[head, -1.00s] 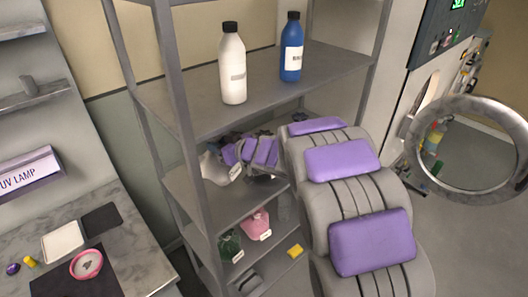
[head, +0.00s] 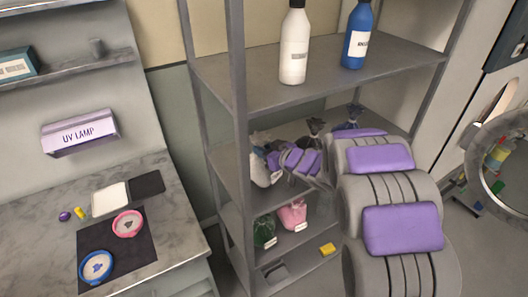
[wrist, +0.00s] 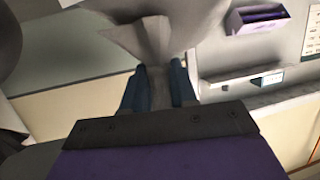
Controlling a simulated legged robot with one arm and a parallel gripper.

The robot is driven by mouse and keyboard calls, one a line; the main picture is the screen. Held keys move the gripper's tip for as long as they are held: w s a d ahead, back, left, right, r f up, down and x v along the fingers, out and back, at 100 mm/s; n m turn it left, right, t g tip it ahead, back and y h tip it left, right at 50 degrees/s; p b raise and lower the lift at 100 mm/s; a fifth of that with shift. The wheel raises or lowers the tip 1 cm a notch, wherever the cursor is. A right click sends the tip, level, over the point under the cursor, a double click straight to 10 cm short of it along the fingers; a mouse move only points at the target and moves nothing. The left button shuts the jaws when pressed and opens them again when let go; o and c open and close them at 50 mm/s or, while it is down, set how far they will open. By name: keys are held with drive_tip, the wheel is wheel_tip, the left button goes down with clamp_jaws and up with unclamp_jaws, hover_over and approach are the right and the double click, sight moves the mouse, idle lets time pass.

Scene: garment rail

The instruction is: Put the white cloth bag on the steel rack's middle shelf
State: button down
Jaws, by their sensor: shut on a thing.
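The white cloth bag (head: 260,172) shows at the left end of my gripper (head: 277,163), just behind the rack's front left post in the head view. In the wrist view, my gripper (wrist: 158,84) has its two dark blue fingers closed on the gathered neck of the pale bag (wrist: 150,40). The steel rack (head: 240,150) stands in the middle of the head view. My gripper and the bag are at the level of its middle shelf (head: 265,205). I cannot tell whether the bag touches the shelf. My arm hides much of the shelf's right part.
The upper shelf holds a white bottle (head: 294,47) and a blue bottle (head: 357,35). Tied bags (head: 315,127) stand behind my gripper. Below are a green bag (head: 264,230), a pink bag (head: 293,214) and a yellow block (head: 327,249). A marble counter (head: 50,235) lies left.

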drive_tip(key=shift+d, duration=0.3)
drive_tip(key=c, duration=1.1)
unclamp_jaws()
drive_tip(key=shift+d, duration=0.1)
drive_tip(key=shift+o, duration=1.1)
drive_tip(key=shift+a, duration=0.2)
drive_tip(key=p+v, duration=0.2)
drive_tip(key=v, duration=1)
drive_tip(key=shift+d, duration=0.1)
